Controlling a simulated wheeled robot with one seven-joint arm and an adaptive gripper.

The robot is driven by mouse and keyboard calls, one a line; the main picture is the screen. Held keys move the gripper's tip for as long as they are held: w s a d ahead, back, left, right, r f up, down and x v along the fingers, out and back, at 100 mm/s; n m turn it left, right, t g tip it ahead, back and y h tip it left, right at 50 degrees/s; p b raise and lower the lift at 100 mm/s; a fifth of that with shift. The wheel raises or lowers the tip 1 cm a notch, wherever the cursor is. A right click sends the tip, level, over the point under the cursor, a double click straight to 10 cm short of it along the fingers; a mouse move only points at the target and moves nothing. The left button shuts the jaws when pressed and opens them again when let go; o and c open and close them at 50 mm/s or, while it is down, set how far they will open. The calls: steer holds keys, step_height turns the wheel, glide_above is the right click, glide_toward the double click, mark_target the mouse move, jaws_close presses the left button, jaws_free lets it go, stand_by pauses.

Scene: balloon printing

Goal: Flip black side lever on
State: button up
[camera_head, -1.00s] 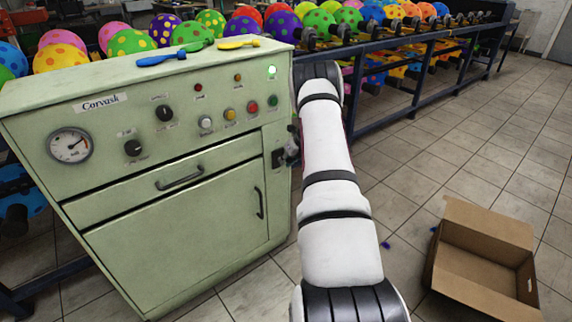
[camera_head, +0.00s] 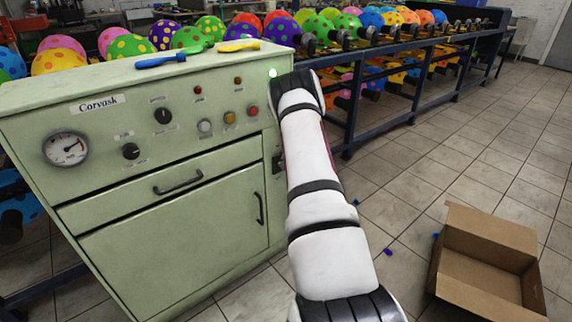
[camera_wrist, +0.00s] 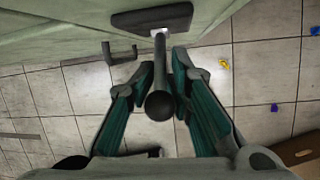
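The black side lever (camera_wrist: 160,104) is in the wrist view, on a dark base plate (camera_wrist: 140,18) on the pale green machine's side. Its rounded end points toward the wrist camera. My gripper (camera_wrist: 160,78) is open, with one green-and-grey finger on each side of the lever. I cannot tell whether either finger touches it. In the head view, the pale green machine (camera_head: 160,235) stands at left. My arm covers the gripper and lever there.
A dark bracket-like handle (camera_wrist: 119,54) sticks out from the machine near the left finger. An open cardboard box (camera_head: 455,275) is on the tiled floor at right. A blue rack (camera_head: 410,85) with balloons stands behind.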

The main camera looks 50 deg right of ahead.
steer(key=shift+o, duration=0.7)
steer(key=shift+r, duration=0.1)
steer(key=shift+s+r, duration=0.1)
steer(key=shift+r, duration=0.05)
steer(key=v, duration=1.1)
steer(key=shift+r, duration=0.3)
steer(key=shift+s, duration=0.15)
